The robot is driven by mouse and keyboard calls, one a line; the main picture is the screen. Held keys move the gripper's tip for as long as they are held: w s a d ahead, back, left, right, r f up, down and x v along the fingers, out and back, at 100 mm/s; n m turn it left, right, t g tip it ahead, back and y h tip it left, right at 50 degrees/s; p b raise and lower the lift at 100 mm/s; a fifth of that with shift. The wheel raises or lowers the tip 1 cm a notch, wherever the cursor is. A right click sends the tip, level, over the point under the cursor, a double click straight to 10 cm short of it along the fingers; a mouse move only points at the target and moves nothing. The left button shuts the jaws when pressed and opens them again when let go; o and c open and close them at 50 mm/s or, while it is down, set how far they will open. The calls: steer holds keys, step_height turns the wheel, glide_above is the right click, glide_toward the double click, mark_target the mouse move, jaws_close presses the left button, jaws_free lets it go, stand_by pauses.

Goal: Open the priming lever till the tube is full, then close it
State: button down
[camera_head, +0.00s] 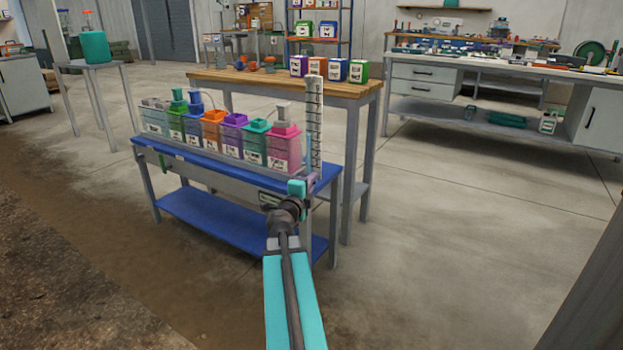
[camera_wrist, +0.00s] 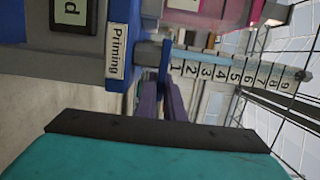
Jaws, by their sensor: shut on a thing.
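In the wrist view, a label reading "Priming" (camera_wrist: 115,50) is on the blue bench edge. Beside it, the purple fingers of my gripper (camera_wrist: 162,98) are shut on the small blue priming lever (camera_wrist: 165,56). The clear tube (camera_wrist: 230,63) lies along a white numbered scale (camera_wrist: 225,73), sideways in this view. In the head view, my gripper (camera_head: 311,181) is at the bench's right front corner, below the upright scale (camera_head: 315,125).
Several colored tanks stand in a row on the blue bench, the pink one (camera_head: 284,150) nearest the scale. A wooden-topped table (camera_head: 345,92) stands close behind. The floor (camera_head: 460,220) to the right is clear.

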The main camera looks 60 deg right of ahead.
steer(key=shift+a+m+g+p, duration=0.35)
steer(key=shift+m+g+p, duration=0.45)
steer(key=shift+g+p, duration=0.4)
steer(key=shift+s+a+f+g, duration=0.1)
steer(key=shift+s+g, duration=0.05)
steer(key=shift+g, duration=0.15)
steer(key=c, duration=1.9)
jaws_free()
steer(key=shift+o, duration=0.2)
steer(key=a+p, duration=0.8)
steer(key=p, duration=0.1)
steer(key=shift+a+r, duration=0.2)
steer(key=shift+a, duration=0.15)
steer(key=a+p, duration=0.1)
steer(key=p, duration=0.2)
